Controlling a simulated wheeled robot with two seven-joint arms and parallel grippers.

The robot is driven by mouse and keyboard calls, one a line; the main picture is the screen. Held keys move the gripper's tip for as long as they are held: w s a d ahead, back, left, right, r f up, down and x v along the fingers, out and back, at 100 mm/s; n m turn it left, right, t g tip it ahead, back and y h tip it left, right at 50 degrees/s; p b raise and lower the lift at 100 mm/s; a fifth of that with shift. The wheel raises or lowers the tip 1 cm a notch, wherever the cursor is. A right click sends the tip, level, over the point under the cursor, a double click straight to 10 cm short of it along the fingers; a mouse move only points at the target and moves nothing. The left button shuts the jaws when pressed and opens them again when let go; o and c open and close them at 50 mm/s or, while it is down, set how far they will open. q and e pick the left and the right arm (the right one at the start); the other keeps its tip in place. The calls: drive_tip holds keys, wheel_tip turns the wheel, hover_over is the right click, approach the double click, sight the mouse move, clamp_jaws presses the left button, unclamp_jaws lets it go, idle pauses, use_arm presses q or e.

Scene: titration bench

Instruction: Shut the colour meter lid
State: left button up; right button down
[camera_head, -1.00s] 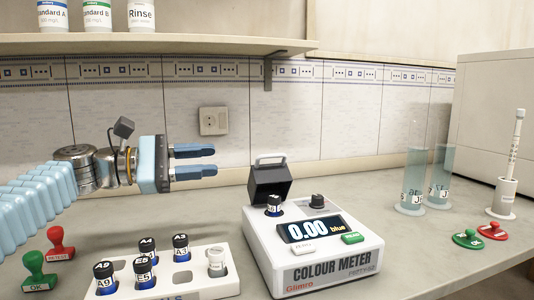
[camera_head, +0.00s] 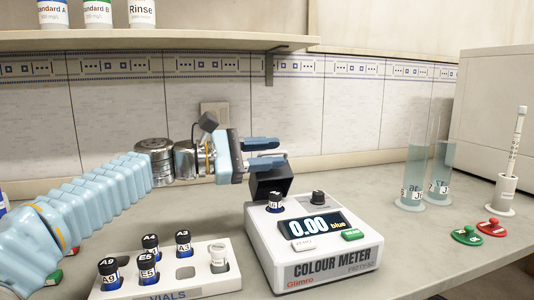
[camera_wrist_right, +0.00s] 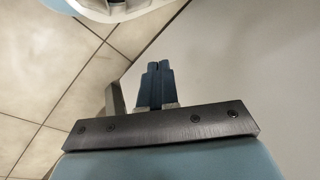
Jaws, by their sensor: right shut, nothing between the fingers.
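The colour meter (camera_head: 314,252) is a white box on the bench with a display reading 0.00 blue. Its black lid (camera_head: 271,183) stands raised at the back left of the meter. A dark-capped vial (camera_head: 275,201) sits in the well in front of the lid. My left gripper (camera_head: 266,153) is open, its two blue fingers pointing right just above the lid. The lid's handle is hidden behind the fingers; I cannot tell whether they touch it. My right gripper (camera_wrist_right: 157,68) is shut and empty in the right wrist view, away from the meter.
A white vial rack (camera_head: 190,289) with several vials stands left of the meter. Two tall glass cylinders (camera_head: 413,170), a probe in a holder (camera_head: 507,190) and green and red stamps (camera_head: 467,236) are at the right. A shelf (camera_head: 150,45) runs above.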

use_arm(q)
clamp_jaws()
